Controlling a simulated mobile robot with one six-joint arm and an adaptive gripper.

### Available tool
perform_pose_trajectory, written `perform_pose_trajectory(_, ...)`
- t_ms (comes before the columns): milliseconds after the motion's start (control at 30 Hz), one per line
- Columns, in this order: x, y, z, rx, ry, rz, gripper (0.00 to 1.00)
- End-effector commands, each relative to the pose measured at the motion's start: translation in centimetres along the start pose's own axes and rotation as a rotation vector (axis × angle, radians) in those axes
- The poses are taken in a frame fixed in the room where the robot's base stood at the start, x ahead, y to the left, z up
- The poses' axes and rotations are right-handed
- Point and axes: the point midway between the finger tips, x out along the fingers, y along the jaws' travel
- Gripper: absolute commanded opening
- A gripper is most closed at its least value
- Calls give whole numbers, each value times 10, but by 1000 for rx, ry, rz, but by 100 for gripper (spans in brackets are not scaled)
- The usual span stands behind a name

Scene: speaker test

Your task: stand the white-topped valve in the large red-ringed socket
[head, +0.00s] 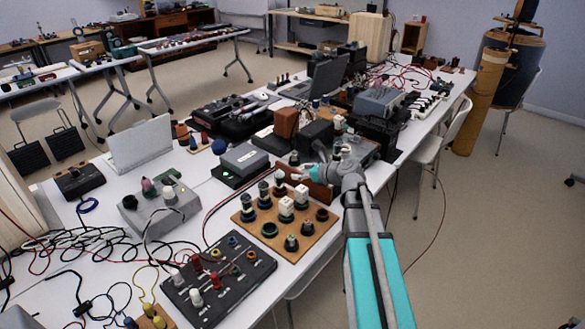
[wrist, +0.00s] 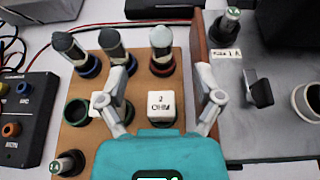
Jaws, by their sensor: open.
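The white-topped valve (wrist: 161,38) stands upright at the back right of the wooden board (wrist: 140,82). A reddish ring (wrist: 163,70) shows around its foot, so it appears seated in the red-ringed socket. In the head view the valve (head: 280,178) is small beside my gripper (head: 297,175). In the wrist view my gripper (wrist: 166,76) is open and empty, its fingers apart on either side of the valve's column, nearer the camera. A white "2 OHM" block (wrist: 162,112) lies between the fingers, apart from them. The front right of the board is hidden by my gripper.
Two grey-topped valves (wrist: 112,44) (wrist: 68,46) stand left of it. A green-ringed socket (wrist: 77,110) is empty. A brown panel (wrist: 200,50) rises close to the right finger. A black terminal box (head: 218,278) and loose cables lie nearby.

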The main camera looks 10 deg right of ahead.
Motion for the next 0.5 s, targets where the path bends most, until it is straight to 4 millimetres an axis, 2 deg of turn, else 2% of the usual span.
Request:
perform_pose_trajectory(167, -12, 0, 0, 1, 0, 1, 84)
perform_pose_trajectory(500, -14, 0, 0, 1, 0, 1, 84)
